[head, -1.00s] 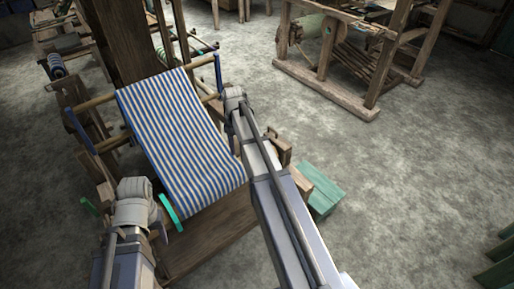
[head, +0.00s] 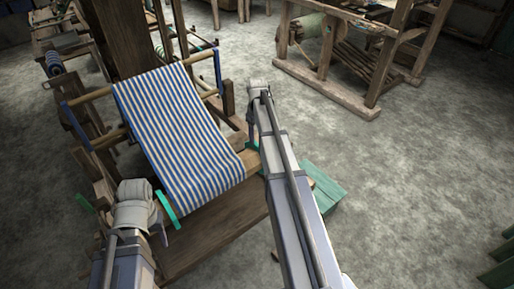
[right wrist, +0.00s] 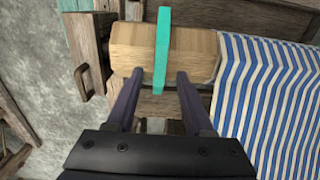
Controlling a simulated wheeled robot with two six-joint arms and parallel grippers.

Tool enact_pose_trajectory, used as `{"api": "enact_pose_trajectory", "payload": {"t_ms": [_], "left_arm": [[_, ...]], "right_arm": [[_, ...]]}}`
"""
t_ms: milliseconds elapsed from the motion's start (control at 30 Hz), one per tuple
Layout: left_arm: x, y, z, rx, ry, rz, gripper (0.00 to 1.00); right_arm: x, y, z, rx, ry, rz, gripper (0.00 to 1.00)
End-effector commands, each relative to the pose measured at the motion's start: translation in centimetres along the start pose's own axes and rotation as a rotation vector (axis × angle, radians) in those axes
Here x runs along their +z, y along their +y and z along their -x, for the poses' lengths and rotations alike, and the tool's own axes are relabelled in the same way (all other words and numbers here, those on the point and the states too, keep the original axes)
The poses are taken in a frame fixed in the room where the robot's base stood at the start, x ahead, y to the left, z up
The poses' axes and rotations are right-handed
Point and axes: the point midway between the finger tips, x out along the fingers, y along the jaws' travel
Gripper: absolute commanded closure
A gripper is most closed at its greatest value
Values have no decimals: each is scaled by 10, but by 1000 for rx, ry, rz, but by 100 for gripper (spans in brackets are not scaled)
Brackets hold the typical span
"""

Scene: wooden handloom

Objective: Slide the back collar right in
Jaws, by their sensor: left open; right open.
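The blue-and-white striped cloth (head: 180,135) slopes down over the loom. A flat teal collar (right wrist: 162,45) stands across a pale wooden beam (right wrist: 190,48), beside the cloth edge in the right wrist view; a bit of teal shows at that end in the head view (head: 252,146). My right gripper (right wrist: 160,76) is open, its fingers on either side of the collar's lower end, with gaps visible. A second teal strip (head: 168,209) is at the cloth's near left corner. My left gripper (head: 160,228) is beside that strip, open; its fingers are mostly hidden.
A teal-green box (head: 320,187) stands right of the loom, partly behind my right arm. Another loom (head: 330,65) stands behind. Floor at right is clear.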

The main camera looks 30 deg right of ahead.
Motion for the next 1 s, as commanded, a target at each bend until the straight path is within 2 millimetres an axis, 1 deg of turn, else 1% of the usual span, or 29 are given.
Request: {"api": "enact_pose_trajectory", "payload": {"t_ms": [33,233,367,667,1000], "left_arm": [[-1,1,-14,0,0,0,48],[-2,4,-36,0,0,0,48],[-2,4,-43,0,0,0,48],[-2,4,-42,0,0,0,48],[-2,4,-42,0,0,0,48]], "right_arm": [[0,0,-14,0,0,0,48],[0,0,-37,0,0,0,48],[0,0,-43,0,0,0,48],[0,0,-42,0,0,0,48],[0,0,-42,0,0,0,86]]}}
